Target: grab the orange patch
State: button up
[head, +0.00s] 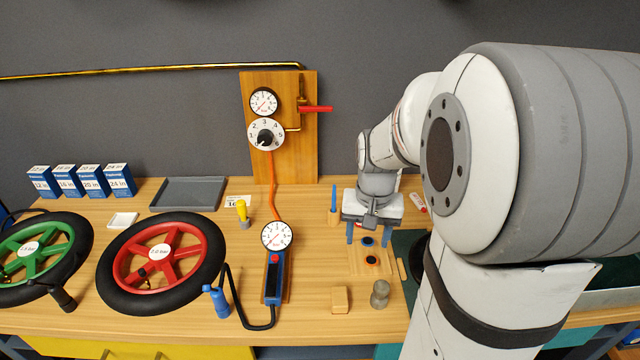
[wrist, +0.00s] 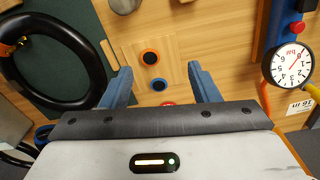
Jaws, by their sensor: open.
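The orange patch is a small black disc with an orange rim (head: 372,260); it lies on a light wooden board (head: 356,268) on the bench. It also shows in the wrist view (wrist: 150,57). A similar blue-rimmed patch (head: 368,241) lies just behind it, and in the wrist view (wrist: 159,85) it is nearer my gripper. My gripper (head: 368,238) is open and empty, with its blue fingers pointing down above the back part of the board. In the wrist view my fingers (wrist: 162,84) stand either side of the blue patch, and the orange patch lies beyond it.
A wooden block (head: 340,300) and a grey metal knob-like object (head: 379,294) stand in front of the board. A gauge inflator (head: 275,255) lies to the left, beside a red wheel (head: 160,262). A dark green mat (wrist: 55,50) with a black tyre adjoins the board.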

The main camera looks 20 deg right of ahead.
aim_at(371, 260)
jog(key=shift+m, duration=0.6)
jog(key=d+f, duration=0.1)
jog(key=f, duration=0.1)
jog(key=w+f+p, duration=0.1)
jog(key=f, duration=0.2)
jog(key=d+f+p, duration=0.1)
jog(key=f, duration=0.1)
jog(key=shift+w+d+f, duration=0.15)
jog(key=shift+w+d, duration=0.15)
jog(key=shift+w, duration=0.05)
jog(key=shift+f, duration=0.55)
jog(key=shift+f, duration=0.25)
jog(key=c, duration=1)
